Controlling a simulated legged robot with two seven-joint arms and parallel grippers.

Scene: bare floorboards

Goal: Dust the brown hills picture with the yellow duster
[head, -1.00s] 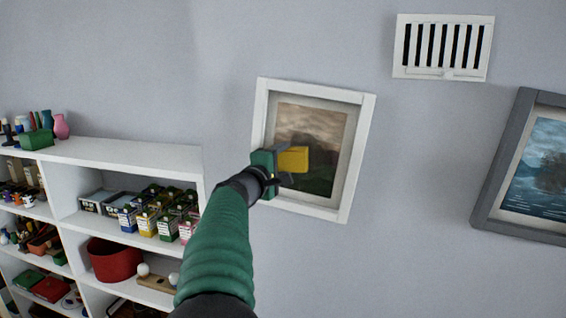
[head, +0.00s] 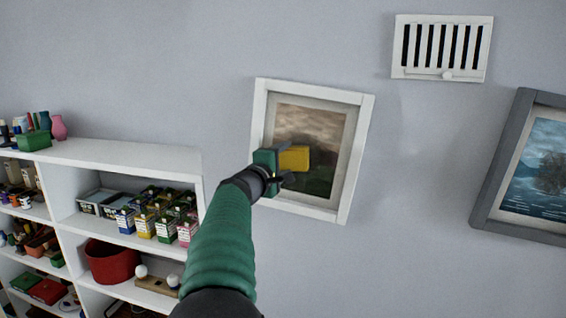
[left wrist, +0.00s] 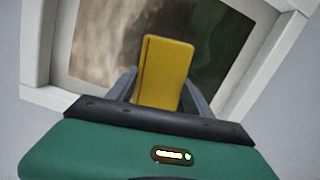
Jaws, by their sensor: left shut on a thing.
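The brown hills picture (head: 318,123) hangs on the wall in a white frame, near the middle of the head view. It also fills the back of the left wrist view (left wrist: 107,45). My left gripper (head: 290,164) is shut on the yellow duster (head: 294,157) and holds it in front of the picture's lower left part. In the left wrist view the duster (left wrist: 163,72) stands out between the two grey fingers. Whether the duster touches the picture surface I cannot tell. The duster and gripper hide part of the picture. My right gripper is not in view.
A white shelf unit (head: 130,154) with cartons, a red pot (head: 111,262) and other small things stands at the left. A grey-framed water picture (head: 482,204) hangs at the right. A white vent (head: 442,74) is above. The wall between is bare.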

